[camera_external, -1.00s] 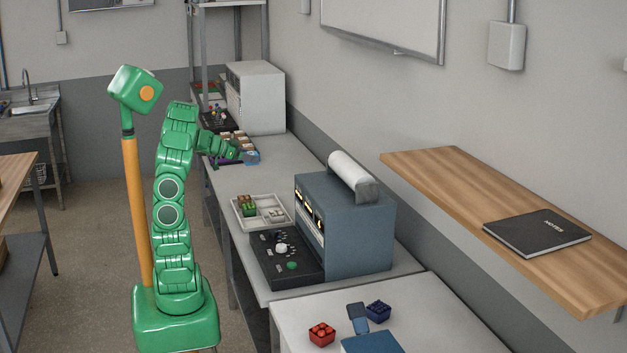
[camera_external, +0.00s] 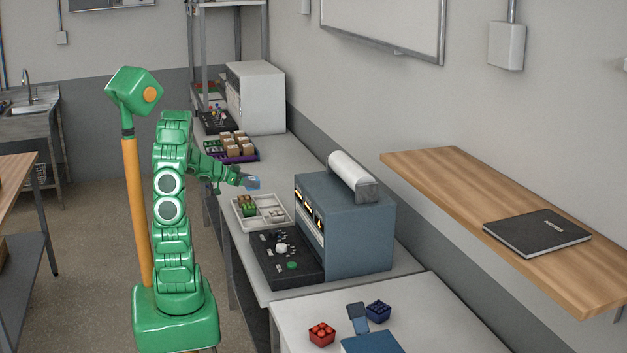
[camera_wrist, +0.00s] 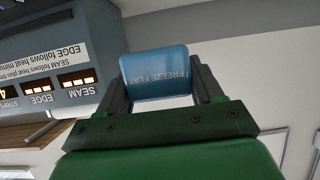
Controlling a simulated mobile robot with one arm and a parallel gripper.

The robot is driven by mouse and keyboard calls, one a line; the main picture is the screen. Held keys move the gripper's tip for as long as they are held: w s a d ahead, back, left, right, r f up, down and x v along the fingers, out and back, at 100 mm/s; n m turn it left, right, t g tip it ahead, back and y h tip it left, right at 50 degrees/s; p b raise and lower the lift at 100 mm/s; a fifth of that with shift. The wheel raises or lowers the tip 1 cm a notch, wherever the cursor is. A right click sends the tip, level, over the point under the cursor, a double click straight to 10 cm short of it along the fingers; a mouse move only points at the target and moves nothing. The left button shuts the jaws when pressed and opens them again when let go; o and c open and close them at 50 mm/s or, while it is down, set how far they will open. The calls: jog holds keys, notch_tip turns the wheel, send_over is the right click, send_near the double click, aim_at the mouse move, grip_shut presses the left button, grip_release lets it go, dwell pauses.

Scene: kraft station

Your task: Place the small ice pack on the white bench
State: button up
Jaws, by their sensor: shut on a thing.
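The small ice pack (camera_wrist: 157,72) is light blue with the words "FREEZE FLAT" on it. My gripper (camera_wrist: 155,88) is shut on it, with one dark finger on each side of the pack in the wrist view. In the external view my gripper (camera_external: 243,181) holds the ice pack (camera_external: 252,183) in the air, just above and behind the white divided tray. The white bench (camera_external: 440,310) is at the front right of the external view, apart from the gripper.
The white tray (camera_external: 240,222) holds small green and brown items. A red block (camera_external: 321,333), navy block (camera_external: 378,311) and blue items lie on the bench; its right part is clear.

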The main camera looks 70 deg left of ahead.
aim_at(258, 220)
notch_tip(258, 220, down, 16)
jog(key=shift+f, duration=0.2)
dwell(0.8)
jog(key=shift+f, duration=0.15)
jog(key=o, duration=1.1)
jog(key=shift+a, duration=0.1)
jog(key=shift+d+v, duration=0.15)
jog(key=shift+v, duration=1.7)
jog(key=shift+d+v, duration=0.15)
jog(key=shift+v, duration=1.7)
jog(key=shift+s+f, duration=0.1)
jog(key=shift+s, duration=0.1)
jog(key=c, duration=0.3)
